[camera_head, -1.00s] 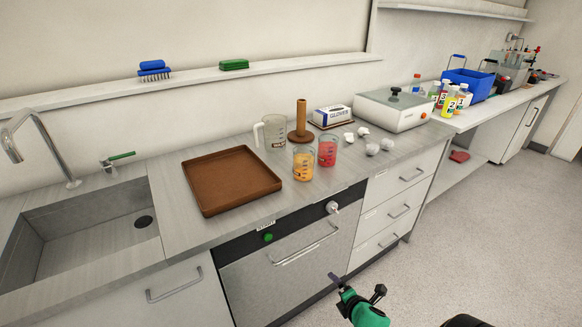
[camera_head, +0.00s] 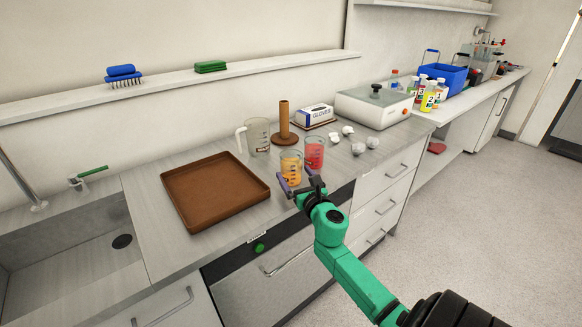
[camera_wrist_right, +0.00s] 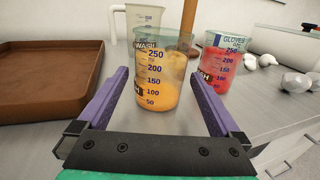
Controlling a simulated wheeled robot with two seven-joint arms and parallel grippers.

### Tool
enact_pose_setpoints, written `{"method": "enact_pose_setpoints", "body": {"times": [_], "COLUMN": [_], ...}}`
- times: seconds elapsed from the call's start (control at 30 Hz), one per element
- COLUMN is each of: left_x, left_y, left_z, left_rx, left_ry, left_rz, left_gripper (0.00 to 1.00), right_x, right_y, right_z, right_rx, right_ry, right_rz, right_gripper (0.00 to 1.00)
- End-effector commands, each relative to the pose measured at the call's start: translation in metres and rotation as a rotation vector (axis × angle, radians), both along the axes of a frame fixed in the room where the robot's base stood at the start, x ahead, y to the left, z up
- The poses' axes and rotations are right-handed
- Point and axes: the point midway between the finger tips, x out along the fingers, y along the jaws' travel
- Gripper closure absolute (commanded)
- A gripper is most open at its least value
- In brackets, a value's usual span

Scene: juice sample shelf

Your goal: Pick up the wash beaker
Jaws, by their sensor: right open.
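A clear beaker with orange liquid (camera_head: 291,168) stands upright on the counter near its front edge. In the right wrist view this orange beaker (camera_wrist_right: 158,88) is at centre and lettering reading "WASH" shows near its rim. A beaker with red liquid (camera_head: 314,154) stands just to its right and slightly behind; it shows at the right of the wrist view (camera_wrist_right: 218,72). My right gripper (camera_head: 298,181) is open and empty, low at the front of the orange beaker. Its purple fingers point forward, with the tips to either side of the beaker. My left gripper is out of view.
A brown tray (camera_head: 178,217) lies left of the beakers. A clear jug (camera_head: 257,136) and a brown upright post (camera_head: 284,120) stand behind. The sink is at far left.

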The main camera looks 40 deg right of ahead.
Motion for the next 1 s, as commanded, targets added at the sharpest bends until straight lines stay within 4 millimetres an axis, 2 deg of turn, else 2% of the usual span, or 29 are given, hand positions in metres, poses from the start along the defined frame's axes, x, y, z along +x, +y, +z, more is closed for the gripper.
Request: {"method": "enact_pose_setpoints", "body": {"times": [0.1,0.17,0.37,0.4,0.6,0.87,1.0], "left_x": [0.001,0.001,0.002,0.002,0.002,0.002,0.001], "left_y": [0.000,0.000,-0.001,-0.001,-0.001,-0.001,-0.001], "left_z": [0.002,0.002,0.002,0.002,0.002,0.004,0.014], "left_rx": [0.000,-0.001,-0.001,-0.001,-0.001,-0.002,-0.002], "left_ry": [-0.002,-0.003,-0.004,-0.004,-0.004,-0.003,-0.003], "left_rz": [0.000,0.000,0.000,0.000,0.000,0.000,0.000], "left_gripper": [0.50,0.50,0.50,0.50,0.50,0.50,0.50], "right_x": [0.021,0.027,0.030,0.030,0.029,0.029,0.029], "right_y": [-0.007,-0.008,-0.009,-0.009,-0.009,-0.009,-0.010], "right_z": [0.002,0.001,0.001,0.000,0.000,0.003,0.020], "right_rx": [0.003,0.003,0.001,0.001,0.002,0.001,-0.003], "right_ry": [-0.003,-0.002,0.000,0.000,-0.001,0.000,-0.001], "right_rz": [-0.002,0.000,0.001,0.001,0.001,0.001,0.001], "right_gripper": [0.00,0.00,0.00,0.04,0.79,0.79,0.79]}}
